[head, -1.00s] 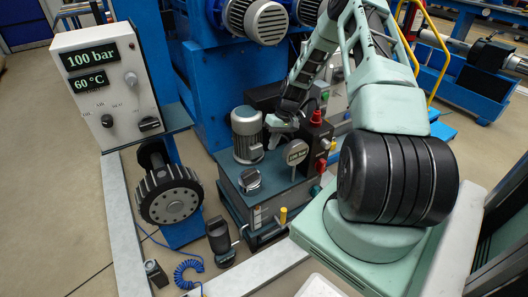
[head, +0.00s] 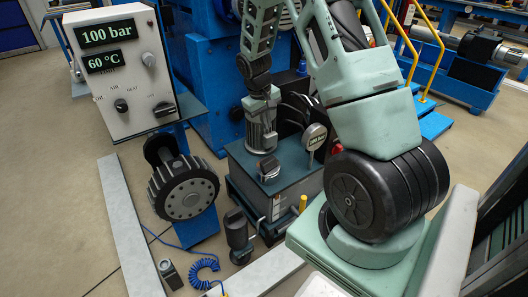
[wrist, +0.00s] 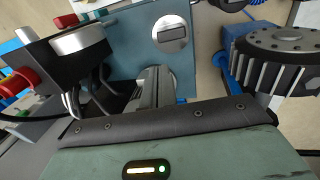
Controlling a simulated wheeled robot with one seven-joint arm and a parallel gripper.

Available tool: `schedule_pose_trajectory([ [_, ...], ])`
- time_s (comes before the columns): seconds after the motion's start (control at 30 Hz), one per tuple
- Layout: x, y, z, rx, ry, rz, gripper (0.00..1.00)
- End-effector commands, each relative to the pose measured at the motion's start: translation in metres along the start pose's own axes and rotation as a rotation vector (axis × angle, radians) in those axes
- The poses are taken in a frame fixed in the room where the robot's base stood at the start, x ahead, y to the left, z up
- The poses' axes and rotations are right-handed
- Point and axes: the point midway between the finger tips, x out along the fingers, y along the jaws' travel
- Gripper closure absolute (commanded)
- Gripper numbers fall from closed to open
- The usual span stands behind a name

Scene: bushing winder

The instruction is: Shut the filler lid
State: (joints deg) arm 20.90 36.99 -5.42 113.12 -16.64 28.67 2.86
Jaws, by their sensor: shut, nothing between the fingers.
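The filler (head: 268,172) is a small pale fitting with a dark lid, on the teal top of the tank unit. Its lid appears tilted up, but the exact angle is too small to tell. My gripper (head: 262,104) points down in front of the finned grey motor, behind and above the filler. In the wrist view my gripper (wrist: 157,78) is shut and empty, apart from the filler. Its tips are hard to separate from the motor.
A round pressure gauge (head: 314,137) stands right of the filler. The finned motor (head: 262,135) stands close behind it. A toothed black wheel (head: 184,188) and a control panel (head: 120,75) are at left. A dark pump-like can (head: 238,236) stands in front.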

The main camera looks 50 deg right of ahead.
Motion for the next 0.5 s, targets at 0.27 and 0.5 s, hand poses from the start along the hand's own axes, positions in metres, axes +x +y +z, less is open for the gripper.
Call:
schedule_pose_trajectory([
  [0.27,0.04,0.0,0.001,0.001,-0.005,0.001,1.0],
  [0.5,0.09,-0.001,0.001,0.0,-0.004,0.0,1.0],
])
